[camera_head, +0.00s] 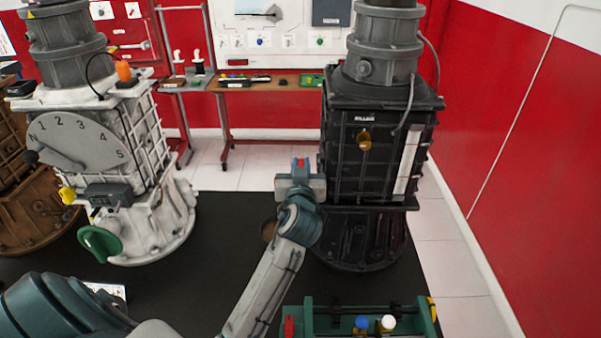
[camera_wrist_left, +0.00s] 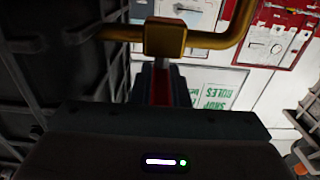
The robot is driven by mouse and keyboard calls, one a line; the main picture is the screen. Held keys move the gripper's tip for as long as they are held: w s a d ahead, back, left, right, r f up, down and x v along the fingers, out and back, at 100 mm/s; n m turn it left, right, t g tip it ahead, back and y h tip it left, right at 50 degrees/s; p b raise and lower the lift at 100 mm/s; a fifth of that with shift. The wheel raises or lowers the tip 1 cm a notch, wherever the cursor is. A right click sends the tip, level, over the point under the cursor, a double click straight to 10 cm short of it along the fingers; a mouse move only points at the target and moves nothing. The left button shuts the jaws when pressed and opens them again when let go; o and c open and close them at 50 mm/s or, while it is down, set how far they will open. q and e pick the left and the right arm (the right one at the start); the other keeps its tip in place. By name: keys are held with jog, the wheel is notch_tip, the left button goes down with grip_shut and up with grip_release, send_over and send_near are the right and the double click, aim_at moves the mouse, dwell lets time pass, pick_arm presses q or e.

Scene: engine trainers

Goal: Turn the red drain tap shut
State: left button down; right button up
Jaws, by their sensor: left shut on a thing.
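The red drain tap (camera_head: 299,163) shows as a small red patch at the tip of my left gripper (camera_head: 300,172), beside the left side of the black engine unit (camera_head: 345,180). In the left wrist view the red handle (camera_wrist_left: 159,88) stands between the dark fingers, which are shut on it. A brass block and pipe (camera_wrist_left: 165,38) lie just beyond the fingertips. The fingers hide much of the handle, so I cannot tell its exact angle. My right gripper is not in view.
A white gearbox trainer (camera_head: 170,195) with a numbered dial (camera_head: 75,143) stands left. A green tray (camera_head: 310,318) with coloured items is at the front. The dark mat (camera_head: 200,270) between the units is mostly clear. A red wall (camera_head: 520,150) bounds the right.

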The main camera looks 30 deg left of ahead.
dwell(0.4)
pick_arm(q)
jog(key=c, duration=1.4)
grip_release()
jog(key=v, duration=1)
jog(key=shift+s+d, duration=0.25)
jog(key=shift+s, duration=0.05)
